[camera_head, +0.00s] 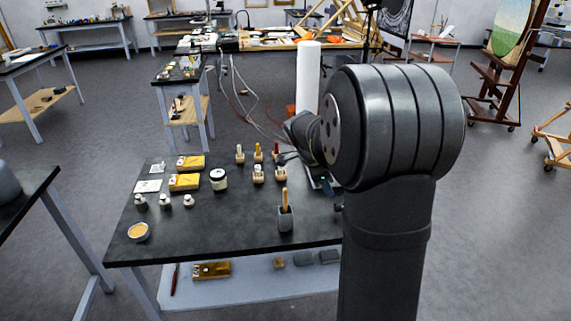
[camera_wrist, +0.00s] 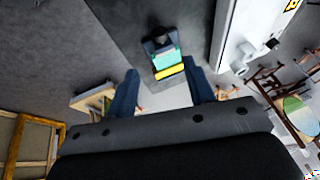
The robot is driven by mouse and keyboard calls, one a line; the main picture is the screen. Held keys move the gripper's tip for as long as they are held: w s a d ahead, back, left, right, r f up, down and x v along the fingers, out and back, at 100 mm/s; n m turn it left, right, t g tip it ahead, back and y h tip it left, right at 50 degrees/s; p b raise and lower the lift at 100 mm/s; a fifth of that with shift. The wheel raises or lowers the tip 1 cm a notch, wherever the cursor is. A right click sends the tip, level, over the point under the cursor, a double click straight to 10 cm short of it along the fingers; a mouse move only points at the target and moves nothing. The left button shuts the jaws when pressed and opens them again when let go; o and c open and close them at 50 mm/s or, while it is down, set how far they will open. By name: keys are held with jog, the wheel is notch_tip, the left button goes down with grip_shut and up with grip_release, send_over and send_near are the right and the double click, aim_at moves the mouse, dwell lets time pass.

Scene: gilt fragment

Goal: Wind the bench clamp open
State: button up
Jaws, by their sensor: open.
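In the wrist view, my gripper (camera_wrist: 160,68) has its two dark blue fingers spread apart. Ahead of and between the fingertips is a small dark device with teal and yellow blocks (camera_wrist: 168,62), which may be the bench clamp; I cannot be sure. A dark round part (camera_wrist: 159,36) sits at its far end. No contact with the fingers is visible. In the head view, a grey metal piece (camera_head: 325,183) at the right side of the black table is mostly hidden by my arm. My gripper is also hidden there, so the clamp's handle and opening cannot be made out.
The black table (camera_head: 240,240) holds yellow boxes (camera_head: 184,181), a dark jar (camera_head: 218,179), several small stoppered bottles, a shallow dish (camera_head: 138,232) and a grey holder (camera_head: 286,218) with a wooden handle. A white cylinder (camera_head: 308,75) stands behind. The table's front middle is mostly clear.

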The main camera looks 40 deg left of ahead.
jog(key=w+d+r+n+g+y, duration=0.1)
jog(key=w+d+n+g, duration=0.1)
jog(key=w+d+n, duration=0.8)
jog(key=w+d+r+n+g+y, duration=0.1)
jog(key=w+d+r+n+g, duration=0.2)
jog(key=n, duration=1.2)
jog(key=r, duration=0.2)
send_over(286, 189)
notch_tip(286, 189, down, 10)
jog(key=shift+s+f, duration=0.1)
notch_tip(286, 189, up, 11)
jog(key=shift+f, duration=0.1)
dwell(1.1)
